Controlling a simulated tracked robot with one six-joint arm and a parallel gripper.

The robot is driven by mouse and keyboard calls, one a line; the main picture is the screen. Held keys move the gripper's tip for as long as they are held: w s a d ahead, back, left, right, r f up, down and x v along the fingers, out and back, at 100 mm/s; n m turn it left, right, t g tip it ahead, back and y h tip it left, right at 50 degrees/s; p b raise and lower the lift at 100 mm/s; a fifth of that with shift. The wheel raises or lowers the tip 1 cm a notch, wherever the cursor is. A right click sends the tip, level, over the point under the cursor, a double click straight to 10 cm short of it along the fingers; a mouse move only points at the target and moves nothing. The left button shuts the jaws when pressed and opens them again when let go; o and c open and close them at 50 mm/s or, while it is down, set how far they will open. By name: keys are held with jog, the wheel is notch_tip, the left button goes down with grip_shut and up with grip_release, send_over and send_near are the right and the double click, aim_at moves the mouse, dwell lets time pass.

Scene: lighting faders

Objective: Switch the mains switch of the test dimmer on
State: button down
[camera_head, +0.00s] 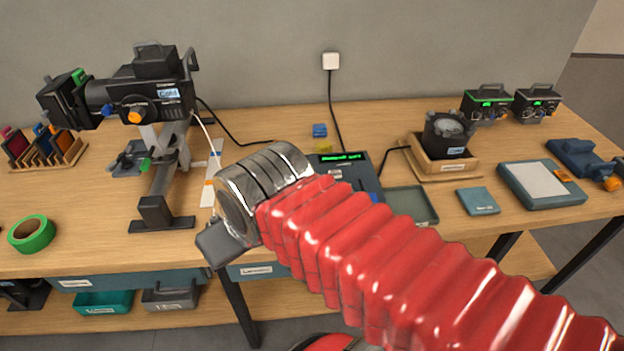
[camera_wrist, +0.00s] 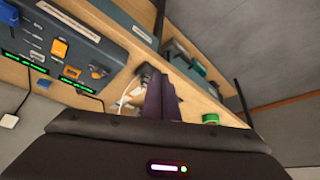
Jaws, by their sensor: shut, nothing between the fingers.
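The test dimmer, a dark blue-grey box (camera_head: 366,178) with a lit green display, sits near the middle of the bench, partly hidden by my red arm. In the head view my arm hides the fingers.
A stage lamp (camera_head: 150,100) on a stand and green tape (camera_head: 32,234) are at the left. A lens in a wooden holder (camera_head: 445,165), a grey tray (camera_head: 410,204) and a blue-grey box (camera_head: 540,185) are at the right. Cables run along the back.

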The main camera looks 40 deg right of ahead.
jog(key=shift+d, duration=0.1)
jog(key=w+d+r+m+g, duration=0.1)
jog(key=w+d+m+g, duration=0.1)
jog(key=d, duration=1.1)
jog(key=w+d+r+m+g, duration=0.2)
jog(key=w+d+m, duration=0.3)
jog(key=d, duration=0.9)
jog(key=shift+w+h, duration=0.4)
jog(key=shift+w, duration=0.45)
jog(key=shift+f, duration=0.15)
jog(key=f, duration=0.4)
jog(key=w+f, duration=0.1)
jog(key=f, duration=0.8)
jog(key=shift+w+d+f, duration=0.2)
jog(key=shift+d+f, duration=0.1)
jog(key=shift+d, duration=0.1)
